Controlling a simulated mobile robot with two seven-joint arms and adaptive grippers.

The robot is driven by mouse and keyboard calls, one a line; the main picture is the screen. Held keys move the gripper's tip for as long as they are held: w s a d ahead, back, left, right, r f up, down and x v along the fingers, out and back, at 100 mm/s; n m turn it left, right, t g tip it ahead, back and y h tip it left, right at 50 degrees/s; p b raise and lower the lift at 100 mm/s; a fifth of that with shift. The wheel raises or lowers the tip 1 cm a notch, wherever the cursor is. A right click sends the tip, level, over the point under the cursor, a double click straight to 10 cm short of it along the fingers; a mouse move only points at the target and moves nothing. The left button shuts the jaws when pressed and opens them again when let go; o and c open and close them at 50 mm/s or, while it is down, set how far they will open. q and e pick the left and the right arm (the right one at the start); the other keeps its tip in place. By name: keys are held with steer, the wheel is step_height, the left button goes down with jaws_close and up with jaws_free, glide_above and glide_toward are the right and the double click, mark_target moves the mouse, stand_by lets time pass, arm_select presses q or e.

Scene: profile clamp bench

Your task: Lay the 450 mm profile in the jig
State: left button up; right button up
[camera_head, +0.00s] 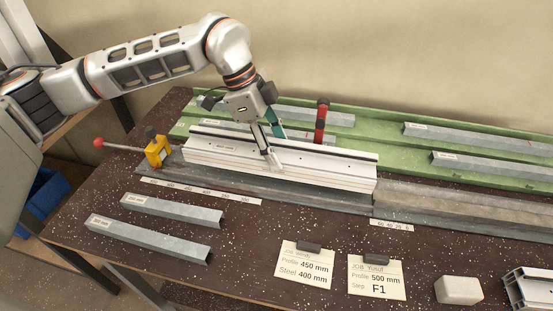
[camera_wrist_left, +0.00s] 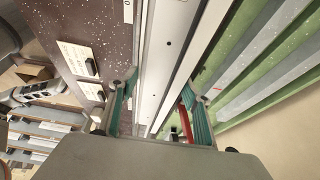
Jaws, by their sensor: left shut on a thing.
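A long silver aluminium profile (camera_head: 325,172) with a small label lies lengthwise along the grey jig bed (camera_head: 345,201), between the yellow stop and the bare right part of the bed. Whether it is fully seated cannot be told. My left gripper (camera_head: 270,156) reaches down onto its middle and is shut on it. In the left wrist view, the profile (camera_wrist_left: 160,50) runs between the two teal-padded fingers of my left gripper (camera_wrist_left: 162,108). The yellow stop (camera_head: 157,151) with a red-knobbed lever is at the jig's left end. My right gripper is not in the head view.
A red upright clamp (camera_head: 322,121) stands behind the profile. A green rack (camera_head: 390,145) at the back holds several steel bars. Two grey bars (camera_head: 150,238) lie front left. Job cards (camera_head: 304,265), a pale block (camera_head: 459,290) and another profile (camera_head: 530,288) lie in front.

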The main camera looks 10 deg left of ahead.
arm_select(q)
steer(key=shift+f, duration=1.9)
steer(key=shift+f, duration=0.1)
steer(key=o, duration=1.6)
steer(key=shift+f, duration=0.15)
steer(key=v, duration=1.2)
steer(key=shift+r, duration=0.25)
